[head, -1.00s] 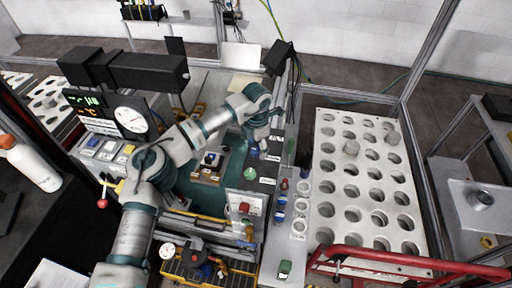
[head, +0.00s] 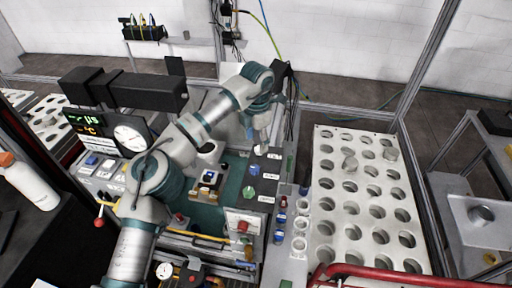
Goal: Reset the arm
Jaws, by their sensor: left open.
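My left arm comes in from the lower left, bends at a grey and teal elbow, and reaches up and right over the workstation. Its wrist is bent downward, and my left gripper (head: 262,146) hangs at the end, small in the picture, above the back right of the dark green work surface (head: 232,186). The gripper is open, and I see nothing held in it. It is near the labelled round buttons, with a green button (head: 248,191) below it in the picture. My right gripper is not in view.
A white tray with round holes (head: 324,168) stands to the right, holding a few grey cylinders. A red rail (head: 420,272) crosses the lower right. A gauge box (head: 129,138) and black bar (head: 150,94) stand left. A white bottle (head: 30,182) is far left.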

